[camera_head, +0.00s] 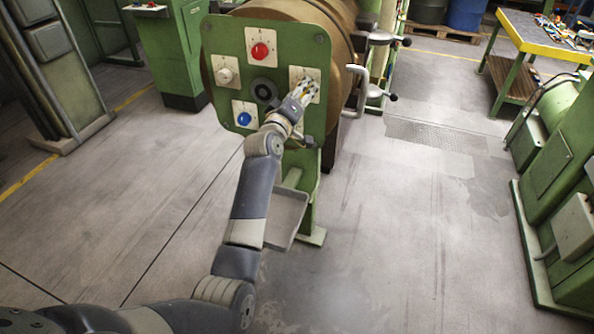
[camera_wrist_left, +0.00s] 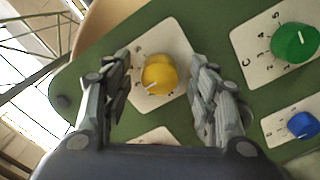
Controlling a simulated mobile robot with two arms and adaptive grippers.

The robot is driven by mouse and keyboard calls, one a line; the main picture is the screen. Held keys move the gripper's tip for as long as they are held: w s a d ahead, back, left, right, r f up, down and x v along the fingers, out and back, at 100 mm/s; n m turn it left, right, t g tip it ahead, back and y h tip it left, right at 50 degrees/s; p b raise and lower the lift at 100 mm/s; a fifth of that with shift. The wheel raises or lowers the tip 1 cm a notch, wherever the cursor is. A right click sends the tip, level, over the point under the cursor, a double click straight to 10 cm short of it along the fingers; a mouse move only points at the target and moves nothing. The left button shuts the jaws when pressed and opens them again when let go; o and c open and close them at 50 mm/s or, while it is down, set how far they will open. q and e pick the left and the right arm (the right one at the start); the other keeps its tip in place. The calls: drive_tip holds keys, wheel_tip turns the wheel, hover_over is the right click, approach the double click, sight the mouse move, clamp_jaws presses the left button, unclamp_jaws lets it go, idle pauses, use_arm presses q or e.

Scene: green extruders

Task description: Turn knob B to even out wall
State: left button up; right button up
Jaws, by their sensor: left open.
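A green control panel (camera_head: 222,40) carries several knobs on pale plates. My left gripper (camera_head: 303,91) is at the plate on the panel's right side and partly hides it. In the left wrist view a yellow knob (camera_wrist_left: 159,75) with a white pointer mark lies between the open fingers of my left gripper (camera_wrist_left: 163,66). A gap shows on each side of the knob; how deep the fingers reach is unclear. The letter on its plate is not legible. A green knob (camera_wrist_left: 295,43) on a plate marked C and a blue knob (camera_wrist_left: 302,124) are to the right. My right gripper is not in view.
The panel also holds a red knob (camera_head: 260,51), a white knob (camera_head: 225,76), a blue knob (camera_head: 244,119) and a dark round part (camera_head: 264,90). A curved handle (camera_head: 356,90) sticks out to the right. A grey tray (camera_head: 284,218) is below.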

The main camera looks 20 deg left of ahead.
use_arm(q)
drive_tip(key=m+b, duration=0.2)
drive_tip(key=m, duration=0.4)
drive_tip(key=n+h+b, duration=0.1)
drive_tip(key=n+b, duration=0.5)
drive_tip(key=b, duration=0.1)
approach(305, 52)
drive_tip(key=w, duration=0.6)
drive_tip(key=shift+d, duration=0.35)
wheel_tip(305, 52, down, 11)
drive_tip(key=s+a+m+b, duration=0.1)
drive_tip(key=s+m+b, duration=0.7)
drive_tip(key=s, duration=0.2)
drive_tip(key=w+d+f+g+p, duration=0.1)
drive_tip(key=f+g, duration=0.1)
drive_tip(key=f, duration=1.1)
drive_tip(key=w+d+f+g+p, duration=0.1)
drive_tip(key=w+f+g+p, duration=0.1)
drive_tip(key=f, duration=1.1)
drive_tip(key=shift+w+f+m+g, duration=0.25)
drive_tip(key=shift+m+g, duration=0.15)
drive_tip(key=shift+g, duration=0.1)
drive_tip(key=shift+d, duration=0.1)
